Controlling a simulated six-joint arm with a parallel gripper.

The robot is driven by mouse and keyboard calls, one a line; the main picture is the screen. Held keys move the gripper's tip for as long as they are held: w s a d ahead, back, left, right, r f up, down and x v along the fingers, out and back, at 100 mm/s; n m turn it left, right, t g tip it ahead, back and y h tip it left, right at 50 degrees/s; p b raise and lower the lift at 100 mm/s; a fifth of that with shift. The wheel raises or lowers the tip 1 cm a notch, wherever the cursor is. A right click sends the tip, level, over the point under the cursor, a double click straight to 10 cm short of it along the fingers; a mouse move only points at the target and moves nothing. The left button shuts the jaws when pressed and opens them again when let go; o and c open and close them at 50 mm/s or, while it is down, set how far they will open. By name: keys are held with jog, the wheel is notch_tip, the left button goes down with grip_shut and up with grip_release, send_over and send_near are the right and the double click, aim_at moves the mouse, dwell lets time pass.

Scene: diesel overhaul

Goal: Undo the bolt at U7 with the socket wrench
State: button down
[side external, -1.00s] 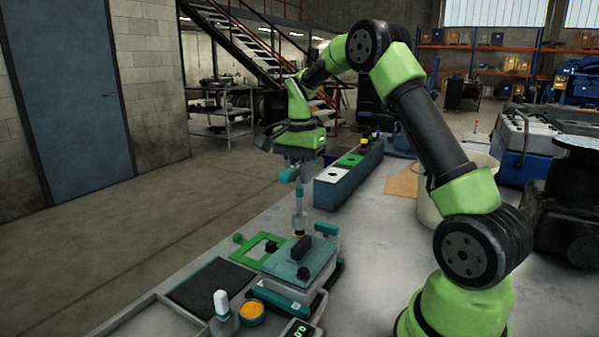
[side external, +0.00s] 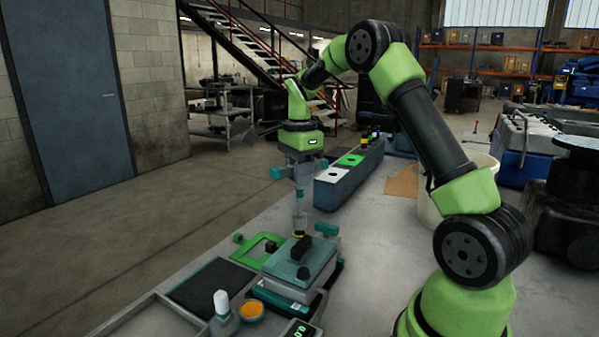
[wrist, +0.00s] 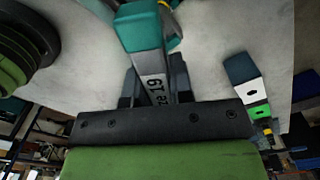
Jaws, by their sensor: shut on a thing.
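My gripper (side external: 299,180) points down over the bench and is shut on the socket wrench. The wrench's teal handle end (side external: 277,173) sticks out to the left of the jaws, and its shaft (side external: 299,207) hangs upright below them. A yellow ring (side external: 298,235) is at the shaft's foot, by the far edge of a teal-topped block (side external: 301,262) with black knobs. In the wrist view the wrench (wrist: 152,62), grey with a teal end and marked 19, sits between my gripper's fingers (wrist: 154,88). The U7 label cannot be read, and the bolt under the socket is hidden.
A green frame plate (side external: 258,249) lies left of the block, with a dark mat (side external: 211,285) in front. A white-capped bottle (side external: 222,308) and an orange-topped tin (side external: 251,311) stand nearer. A long grey box (side external: 345,180) stands behind. The bench to the right is mostly clear.

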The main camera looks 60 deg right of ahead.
jog(key=shift+f, duration=0.65)
jog(key=n, duration=1.7)
jog(key=shift+r, duration=0.1)
jog(key=n, duration=1.1)
jog(key=shift+n, duration=0.4)
jog(key=n, duration=0.4)
jog(key=shift+r, duration=0.1)
